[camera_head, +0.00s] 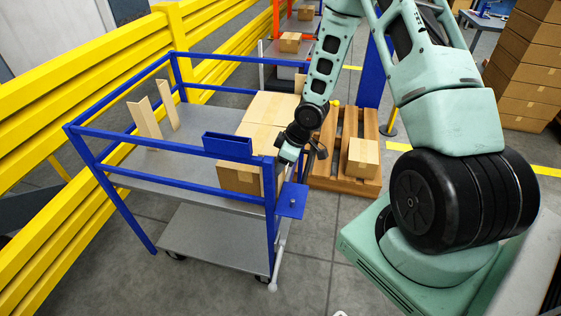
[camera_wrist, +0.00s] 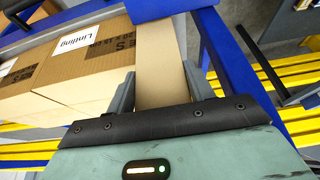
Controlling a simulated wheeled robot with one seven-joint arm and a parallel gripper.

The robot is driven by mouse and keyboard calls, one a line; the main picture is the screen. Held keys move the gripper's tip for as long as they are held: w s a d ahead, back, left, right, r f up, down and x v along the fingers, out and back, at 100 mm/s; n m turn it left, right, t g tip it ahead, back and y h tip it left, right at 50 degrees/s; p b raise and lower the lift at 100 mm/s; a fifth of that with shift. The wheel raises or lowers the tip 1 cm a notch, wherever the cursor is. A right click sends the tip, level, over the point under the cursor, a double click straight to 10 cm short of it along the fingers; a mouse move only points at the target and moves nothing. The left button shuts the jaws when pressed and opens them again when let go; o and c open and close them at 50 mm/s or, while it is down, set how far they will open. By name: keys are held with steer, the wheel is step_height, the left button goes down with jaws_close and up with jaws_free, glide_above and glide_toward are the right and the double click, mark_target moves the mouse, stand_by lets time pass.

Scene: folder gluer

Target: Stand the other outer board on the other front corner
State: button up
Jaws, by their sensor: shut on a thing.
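My gripper (camera_head: 288,154) is at the right front corner of the blue cart, beside the cartons. In the wrist view its two fingers (camera_wrist: 158,84) are shut on a tan board (camera_wrist: 156,50), which lies between them and runs along the end of a printed carton (camera_wrist: 92,62). In the head view the held board is mostly hidden by the gripper and cart rail. Two other tan boards, a front one (camera_head: 145,120) and one behind it (camera_head: 167,104), stand upright on the left of the cart's deck. I cannot tell whether the held board touches the deck.
The cart's blue rails (camera_head: 190,150) surround the grey deck (camera_head: 150,165). A wooden pallet (camera_head: 335,175) with a carton (camera_head: 363,157) stands to the right. A yellow barrier (camera_head: 60,110) runs along the left.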

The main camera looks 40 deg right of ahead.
steer(key=o, duration=1.3)
steer(key=shift+o, duration=0.2)
steer(key=p+v, duration=0.6)
steer(key=v, duration=1.1)
steer(key=shift+r+p, duration=0.2)
steer(key=shift+p, duration=0.2)
steer(key=s+a+r+g+h+b, duration=0.25)
steer(key=s+a, duration=0.25)
steer(key=a, duration=0.7)
steer(key=s+a+r+g+h+b, duration=0.15)
steer(key=s+a+b, duration=0.35)
steer(key=a, duration=0.6)
steer(key=s+a+r+y, duration=0.1)
steer(key=s+a+r, duration=0.1)
steer(key=s+a, duration=0.4)
steer(key=s, duration=0.3)
steer(key=shift+s+r+y+b, duration=0.25)
steer(key=shift+y+b, duration=0.15)
